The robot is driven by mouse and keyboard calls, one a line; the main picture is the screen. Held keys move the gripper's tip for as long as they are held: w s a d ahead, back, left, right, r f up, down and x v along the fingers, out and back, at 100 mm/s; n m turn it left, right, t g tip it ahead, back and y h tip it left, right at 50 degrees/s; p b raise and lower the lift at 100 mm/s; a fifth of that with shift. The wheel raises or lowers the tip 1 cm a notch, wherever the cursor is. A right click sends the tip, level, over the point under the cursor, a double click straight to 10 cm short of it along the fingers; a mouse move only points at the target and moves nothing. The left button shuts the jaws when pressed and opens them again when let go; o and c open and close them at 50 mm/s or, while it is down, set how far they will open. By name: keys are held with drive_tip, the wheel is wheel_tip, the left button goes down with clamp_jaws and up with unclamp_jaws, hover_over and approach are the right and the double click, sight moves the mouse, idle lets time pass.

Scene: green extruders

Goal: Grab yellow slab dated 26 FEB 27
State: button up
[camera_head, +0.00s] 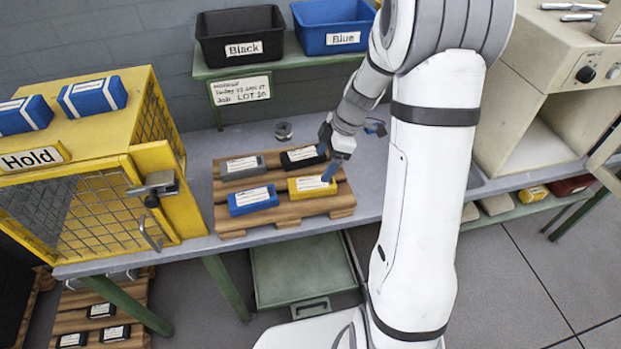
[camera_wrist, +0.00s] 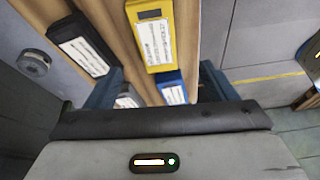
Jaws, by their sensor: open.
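A yellow slab (camera_head: 310,187) with a white label lies at the front right of a wooden pallet (camera_head: 232,214) on the bench. It shows large in the wrist view (camera_wrist: 150,12), label facing up; its date is too blurred to read. My gripper (camera_head: 329,156) is open and empty, just above the slab's right end. In the wrist view its blue fingers (camera_wrist: 162,70) stand wide apart, with the yellow slab ahead between their lines, not gripped. A second yellow slab (camera_head: 535,193) lies on a low shelf at the right.
A blue slab (camera_head: 252,200), a grey slab (camera_head: 242,167) and a black slab (camera_head: 302,157) share the pallet closely. A yellow Hold cage (camera_head: 100,140) stands left. Black (camera_head: 241,50) and Blue (camera_head: 334,38) bins stand behind. A round metal piece (camera_head: 284,131) lies behind the pallet.

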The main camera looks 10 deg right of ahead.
sight(313, 183)
drive_tip(key=shift+w+f+n, duration=0.15)
drive_tip(key=shift+w+f, duration=0.05)
drive_tip(key=shift+f, duration=0.25)
drive_tip(key=shift+w+f+n, duration=0.15)
drive_tip(key=shift+f, duration=0.3)
drive_tip(key=p+x, duration=0.2)
drive_tip(key=x, duration=0.5)
drive_tip(key=shift+s+f, duration=0.1)
drive_tip(key=shift+f, duration=0.05)
drive_tip(key=shift+c, duration=0.2)
drive_tip(key=c, duration=1.1)
drive_tip(key=shift+c, duration=0.5)
